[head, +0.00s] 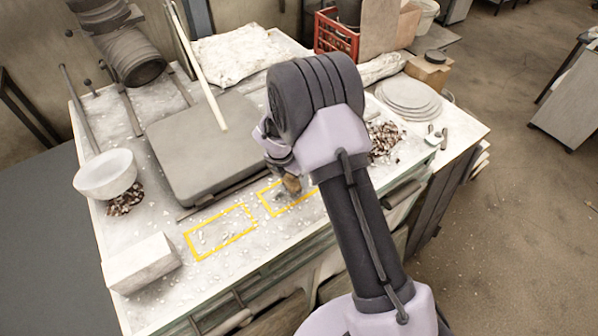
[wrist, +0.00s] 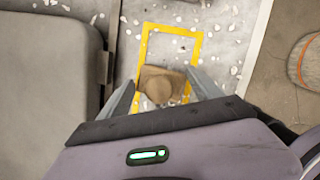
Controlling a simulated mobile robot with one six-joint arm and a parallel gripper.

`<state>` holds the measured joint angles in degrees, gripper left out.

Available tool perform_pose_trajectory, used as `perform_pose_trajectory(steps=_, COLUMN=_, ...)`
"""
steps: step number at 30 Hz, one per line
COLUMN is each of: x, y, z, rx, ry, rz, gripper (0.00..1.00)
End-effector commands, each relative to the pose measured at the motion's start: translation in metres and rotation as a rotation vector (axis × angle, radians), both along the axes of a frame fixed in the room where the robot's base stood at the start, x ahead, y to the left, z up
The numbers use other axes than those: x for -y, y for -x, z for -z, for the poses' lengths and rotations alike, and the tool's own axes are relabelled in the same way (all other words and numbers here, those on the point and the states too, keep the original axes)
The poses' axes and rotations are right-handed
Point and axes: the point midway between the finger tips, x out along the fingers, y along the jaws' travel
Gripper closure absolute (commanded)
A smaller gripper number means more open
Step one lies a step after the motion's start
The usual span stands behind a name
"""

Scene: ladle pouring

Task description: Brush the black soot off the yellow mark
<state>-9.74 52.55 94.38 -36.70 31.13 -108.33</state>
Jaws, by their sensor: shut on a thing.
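My gripper (wrist: 160,95) is shut on a brush with a rounded tan-brown top (wrist: 158,88). In the head view the brush (head: 291,185) shows below my wrist, at the right-hand yellow mark (head: 266,203). In the wrist view the brush sits over the lower part of a yellow rectangular outline (wrist: 172,29). Dark soot (head: 281,196) shows inside the right-hand mark, beside the brush; my arm and the brush hide part of this mark. A second yellow outline (head: 191,246) lies to the left, with pale chips in it. Whether the bristles touch the surface is hidden.
A large grey slab (head: 195,150) lies just behind the marks. A white block (head: 140,262) and a white bowl (head: 104,174) stand at the left. Stacked plates (head: 408,97) are at the right. Pale chips litter the tabletop.

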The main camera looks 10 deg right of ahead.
Motion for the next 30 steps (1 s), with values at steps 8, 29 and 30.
perform_pose_trajectory(steps=8, x=-0.016, y=0.007, z=0.001, rx=0.001, ry=0.0, rz=-0.001, gripper=0.63)
perform_pose_trajectory(steps=29, x=-0.073, y=0.031, z=0.002, rx=-0.002, ry=0.001, rz=0.001, gripper=0.63)
perform_pose_trajectory(steps=30, x=-0.073, y=0.031, z=0.002, rx=-0.002, ry=0.0, rz=0.001, gripper=0.63)
